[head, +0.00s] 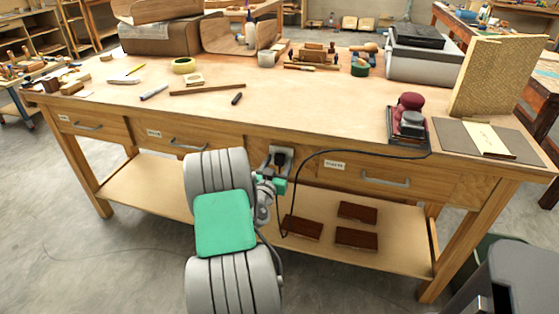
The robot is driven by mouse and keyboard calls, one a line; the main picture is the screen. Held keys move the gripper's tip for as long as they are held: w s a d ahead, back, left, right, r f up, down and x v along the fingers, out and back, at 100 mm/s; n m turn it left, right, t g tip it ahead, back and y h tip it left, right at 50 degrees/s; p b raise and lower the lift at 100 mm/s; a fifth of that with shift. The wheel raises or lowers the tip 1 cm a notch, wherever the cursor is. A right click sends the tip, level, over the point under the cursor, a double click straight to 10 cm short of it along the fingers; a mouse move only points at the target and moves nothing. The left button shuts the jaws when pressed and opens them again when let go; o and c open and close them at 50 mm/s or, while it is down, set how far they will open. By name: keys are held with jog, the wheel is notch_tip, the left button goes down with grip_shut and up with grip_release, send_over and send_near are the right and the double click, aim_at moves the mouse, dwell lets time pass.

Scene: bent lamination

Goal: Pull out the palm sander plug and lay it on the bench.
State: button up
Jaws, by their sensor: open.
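The palm sander (409,115), dark red on top and grey below, stands in a dark tray at the right of the bench top. Its black cord (362,152) runs over the bench's front edge and hangs in a loop below. The dark plug (279,160) appears seated in a pale outlet (287,151) on the bench front, between the drawers. My gripper (275,180) is open just below the plug. My arm partly hides it, and I cannot tell whether its fingers touch the plug. The bench top (300,108) has bare wood above the outlet.
A pencil, marker, wooden strip and tape roll (185,65) lie at the left of the top. A grey case (425,55) and a tan panel (497,75) stand at right. Dark blocks (357,238) lie on the lower shelf (395,257). Drawer handles (386,182) jut out.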

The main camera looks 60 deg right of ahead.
dwell(0.4)
grip_shut()
dwell(0.4)
dwell(0.4)
jog(key=shift+b, duration=0.3)
jog(key=s+a+b, duration=0.1)
jog(key=a+b, duration=0.2)
jog(key=a, duration=0.3)
dwell(0.8)
jog(key=shift+w, duration=0.1)
